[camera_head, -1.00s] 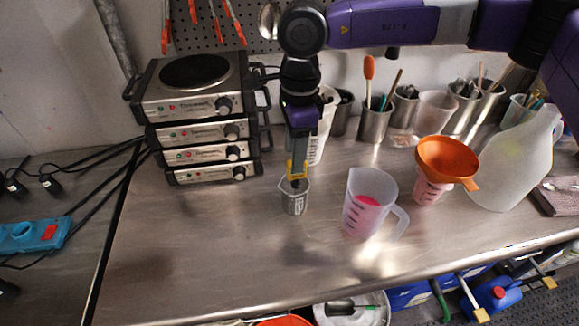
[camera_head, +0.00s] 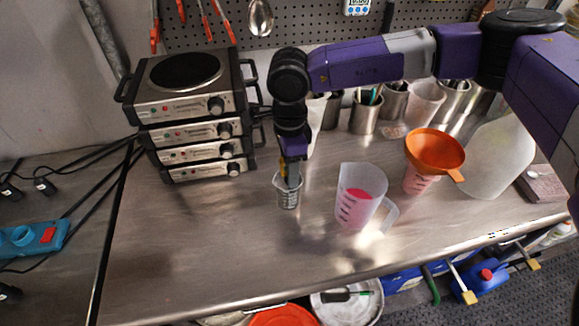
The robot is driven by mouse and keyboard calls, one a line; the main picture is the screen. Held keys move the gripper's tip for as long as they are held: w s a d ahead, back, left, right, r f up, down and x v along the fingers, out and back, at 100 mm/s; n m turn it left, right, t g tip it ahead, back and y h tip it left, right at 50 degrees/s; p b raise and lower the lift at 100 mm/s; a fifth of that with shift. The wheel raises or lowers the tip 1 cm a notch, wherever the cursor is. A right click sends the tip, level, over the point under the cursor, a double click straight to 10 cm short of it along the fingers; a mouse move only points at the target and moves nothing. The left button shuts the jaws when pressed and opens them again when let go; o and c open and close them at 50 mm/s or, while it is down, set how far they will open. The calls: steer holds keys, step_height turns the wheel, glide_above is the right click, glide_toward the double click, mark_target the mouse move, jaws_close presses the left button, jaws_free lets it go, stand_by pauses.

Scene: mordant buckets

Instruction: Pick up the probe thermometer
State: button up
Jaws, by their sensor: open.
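I cannot make out the probe thermometer for certain. A small yellow part shows beside my gripper (camera_head: 290,180), and I cannot tell whether it belongs to the thermometer. My gripper points down at the mouth of a small grey graduated beaker (camera_head: 288,198) on the steel bench. The gripper is open, though its fingers are small and dark here. The arm and gripper hide the beaker's opening and whatever stands in it. I cannot tell whether the fingertips are inside the rim or just above it.
Stacked hot plates (camera_head: 188,85) stand left of the beaker. A translucent jug (camera_head: 350,205) with pink liquid stands to its right, then an orange funnel (camera_head: 435,150) on a pink-filled vessel and a large pale jug (camera_head: 490,160). Metal tool cups (camera_head: 364,118) line the back. The front-left bench is clear.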

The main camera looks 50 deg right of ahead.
jaws_close()
steer(key=shift+r, duration=0.1)
step_height(320, 180, up, 20)
steer(key=b, duration=0.3)
steer(key=shift+b, duration=0.4)
stand_by(0.7)
